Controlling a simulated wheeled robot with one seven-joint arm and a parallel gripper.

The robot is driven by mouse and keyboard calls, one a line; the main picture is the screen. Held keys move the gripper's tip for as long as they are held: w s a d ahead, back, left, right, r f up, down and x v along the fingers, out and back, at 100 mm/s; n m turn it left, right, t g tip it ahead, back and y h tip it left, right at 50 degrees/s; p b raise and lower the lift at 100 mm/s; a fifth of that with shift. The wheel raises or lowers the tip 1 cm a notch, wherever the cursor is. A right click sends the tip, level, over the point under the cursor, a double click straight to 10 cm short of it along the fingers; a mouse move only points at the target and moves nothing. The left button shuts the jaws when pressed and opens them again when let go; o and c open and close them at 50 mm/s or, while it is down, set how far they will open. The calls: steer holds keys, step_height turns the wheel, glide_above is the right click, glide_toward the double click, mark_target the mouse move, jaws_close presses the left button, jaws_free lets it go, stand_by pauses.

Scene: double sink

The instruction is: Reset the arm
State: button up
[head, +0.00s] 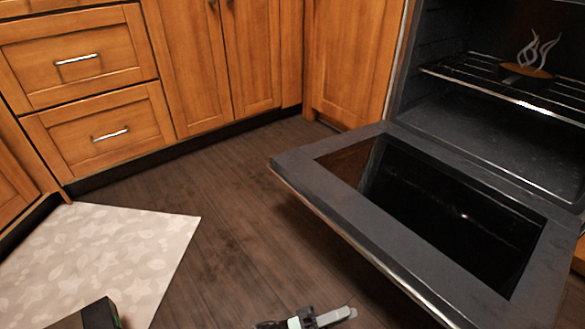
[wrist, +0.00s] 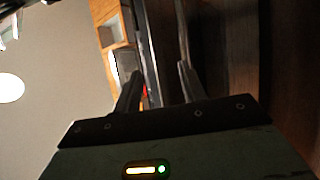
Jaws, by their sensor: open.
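My gripper (head: 306,318) shows at the bottom edge of the head view, low over the dark wood floor and to the left of the open oven door. Most of it is cut off by the frame there. In the wrist view my gripper (wrist: 160,72) has its two dark fingers spread apart. I see nothing held between them. Part of my own body shows at the bottom left of the head view.
The oven door (head: 440,215) is folded down on the right. On the oven rack (head: 455,73) lies an orange-brown item (head: 525,71) with grey wavy shapes above it. Wooden cabinets (head: 215,60) line the back. A pale patterned mat (head: 110,250) lies left; floor between is clear.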

steer(key=s+d+r+n+g+y+p, duration=0.1)
steer(key=r+y+p, duration=0.7)
steer(key=r+p, duration=0.9)
steer(key=s+d+r+n+g+y+p, duration=0.1)
steer(key=s+r+n+y+p, duration=0.3)
steer(key=r+p, duration=1.4)
steer(key=s+d+r+n+g+y+p, duration=0.1)
steer(key=r+y+p, duration=1.1)
steer(key=r, duration=3.7)
steer(key=s+n+g+p, duration=0.1)
steer(key=n+p, duration=0.1)
steer(key=p, duration=0.4)
steer(key=shift+s+d, duration=0.3)
steer(key=shift+s, duration=0.1)
